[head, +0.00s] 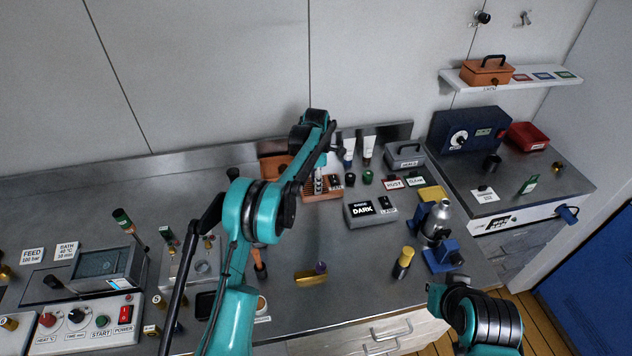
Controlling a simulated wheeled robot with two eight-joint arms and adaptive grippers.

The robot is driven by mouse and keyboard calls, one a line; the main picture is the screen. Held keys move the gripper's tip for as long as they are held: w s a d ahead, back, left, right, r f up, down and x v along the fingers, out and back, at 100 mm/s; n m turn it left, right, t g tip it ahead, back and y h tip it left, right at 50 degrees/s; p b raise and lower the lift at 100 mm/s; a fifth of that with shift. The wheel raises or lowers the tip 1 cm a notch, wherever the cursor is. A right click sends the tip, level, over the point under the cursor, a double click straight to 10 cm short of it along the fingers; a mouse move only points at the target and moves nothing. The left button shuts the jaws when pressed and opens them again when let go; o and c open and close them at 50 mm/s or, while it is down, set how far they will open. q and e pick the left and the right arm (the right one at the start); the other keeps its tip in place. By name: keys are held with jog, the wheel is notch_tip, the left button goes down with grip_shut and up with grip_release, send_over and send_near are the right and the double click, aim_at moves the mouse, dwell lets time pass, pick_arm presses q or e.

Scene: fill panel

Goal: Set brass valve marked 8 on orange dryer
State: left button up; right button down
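Small brass valves stand at the far left; the clearest brass one (10,323) is beside the white control box, its number too small to read. A small tag (151,330) reading perhaps 8 is right of that box. Which valve is marked 8, I cannot tell. An orange box (275,166) at the back wall, partly hidden by my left arm, may be the orange dryer; another orange box with a black handle (487,72) is on the shelf. My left gripper (318,172) is over the back of the bench by an orange rack, fingers unclear. My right gripper is not distinguishable.
A white control box (85,325) and grey bath (107,265) fill the left. Bare bench lies around (350,300).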

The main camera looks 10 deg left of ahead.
pick_arm(q)
jog(key=shift+r, duration=0.2)
notch_tip(320, 180, up, 12)
jog(key=p, duration=0.2)
jog(key=s+a+r+m+t, duration=0.1)
jog(key=s+r+m+t, duration=0.1)
jog(key=s+r+m, duration=0.5)
jog(key=s+a+r+m+t, duration=0.1)
jog(key=s+r+m, duration=0.3)
jog(key=s, duration=0.5)
jog(key=s+f+m+t, duration=0.2)
jog(key=s+m, duration=0.3)
jog(key=s, duration=0.6)
jog(key=s+a+f+m+t, duration=0.1)
jog(key=s+f+m, duration=0.4)
jog(key=s, duration=0.7)
jog(key=shift+s+m+t, duration=0.15)
jog(key=shift+m+t, duration=0.45)
jog(key=shift+m, duration=0.2)
jog(key=shift+f, duration=0.1)
